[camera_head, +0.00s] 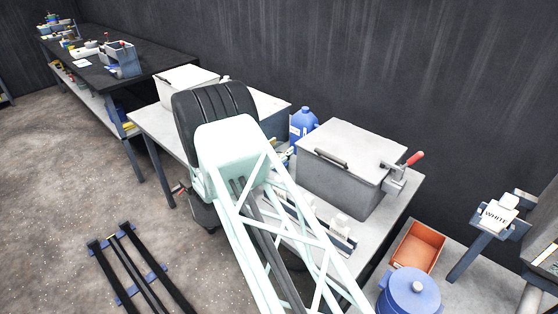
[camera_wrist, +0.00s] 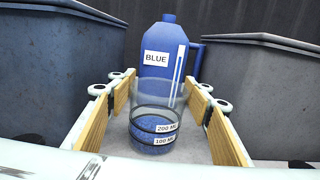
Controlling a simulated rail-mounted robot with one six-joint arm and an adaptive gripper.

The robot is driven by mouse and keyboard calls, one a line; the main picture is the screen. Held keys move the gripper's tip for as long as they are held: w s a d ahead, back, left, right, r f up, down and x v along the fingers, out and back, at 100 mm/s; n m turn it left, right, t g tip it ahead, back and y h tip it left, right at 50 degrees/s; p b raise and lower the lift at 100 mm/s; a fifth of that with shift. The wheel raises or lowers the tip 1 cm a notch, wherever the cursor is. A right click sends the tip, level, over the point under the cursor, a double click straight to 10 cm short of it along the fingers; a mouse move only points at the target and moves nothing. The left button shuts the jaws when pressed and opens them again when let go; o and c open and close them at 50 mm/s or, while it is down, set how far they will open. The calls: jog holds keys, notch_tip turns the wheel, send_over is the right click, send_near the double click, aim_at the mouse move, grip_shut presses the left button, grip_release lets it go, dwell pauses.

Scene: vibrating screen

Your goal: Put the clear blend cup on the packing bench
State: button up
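The clear cup (camera_wrist: 157,112) stands upright in the wrist view, with blue grains in its lower part and labels reading 100 ML and 200 ML. My gripper (camera_wrist: 161,90) has one padded finger on each side of it. The fingertips line up with the cup's rim; I cannot tell whether they touch it. In the head view my arm hides the cup and gripper. A dark-topped bench (camera_head: 150,64) stands at the back left; no label marks it as the packing bench.
A blue jug labelled BLUE (camera_wrist: 160,62) stands behind the cup, and also shows in the head view (camera_head: 303,122). An orange bin (camera_head: 417,248) is at right.

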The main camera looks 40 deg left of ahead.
jog(key=c, duration=0.7)
jog(key=shift+r, duration=0.1)
notch_tip(320, 180, up, 18)
jog(key=p, duration=0.3)
dwell(0.8)
